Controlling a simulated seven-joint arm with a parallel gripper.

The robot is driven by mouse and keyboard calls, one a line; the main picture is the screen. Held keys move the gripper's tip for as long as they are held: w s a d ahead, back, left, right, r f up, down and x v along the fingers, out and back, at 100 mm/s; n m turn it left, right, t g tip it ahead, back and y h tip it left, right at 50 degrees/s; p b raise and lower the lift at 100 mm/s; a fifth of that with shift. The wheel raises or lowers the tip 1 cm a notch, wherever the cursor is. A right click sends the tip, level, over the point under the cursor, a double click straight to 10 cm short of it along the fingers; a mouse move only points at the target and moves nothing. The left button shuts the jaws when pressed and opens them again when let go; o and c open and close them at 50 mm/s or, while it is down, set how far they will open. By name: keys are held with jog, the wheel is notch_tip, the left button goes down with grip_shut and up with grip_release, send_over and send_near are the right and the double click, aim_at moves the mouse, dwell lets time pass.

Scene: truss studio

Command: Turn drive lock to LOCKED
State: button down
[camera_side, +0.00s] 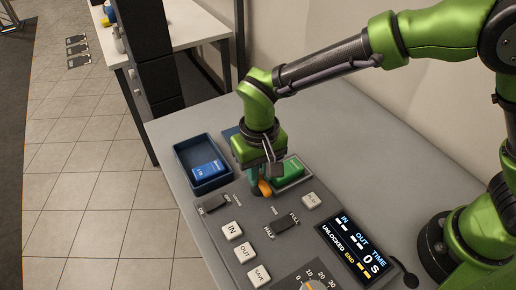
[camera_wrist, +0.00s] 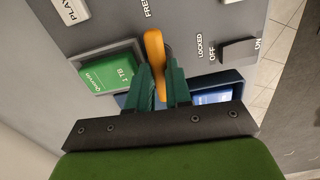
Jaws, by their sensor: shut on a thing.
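The orange drive lock handle (camera_wrist: 155,52) stands between my green fingertips in the wrist view; in the side view the orange handle (camera_side: 265,188) shows just below my gripper (camera_side: 260,180). My gripper (camera_wrist: 161,80) is shut on the handle. The handle's long side points up in the wrist view, tilted slightly left. The word FREE lies to its upper left and LOCKED to its right. The display (camera_side: 352,243) reads UNLOCKED. A green 1TB drive (camera_wrist: 107,72) sits in a bay beside the handle. The handle's base is partly hidden.
A blue tray (camera_side: 181,160) holding a blue drive (camera_side: 209,169) is left of my gripper. An on/off rocker (camera_wrist: 239,51), IN, OUT, SAVE and PLAY buttons, a HALF/FULL switch (camera_side: 283,224) and a dial are nearby. The grey tabletop behind is clear.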

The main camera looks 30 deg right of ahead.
jog(key=m, duration=0.8)
jog(key=shift+m, duration=0.3)
jog(key=m, duration=0.4)
jog(key=shift+m, duration=2.2)
jog(key=c, duration=1)
grip_release()
jog(key=shift+c, duration=0.2)
jog(key=shift+r, duration=0.1)
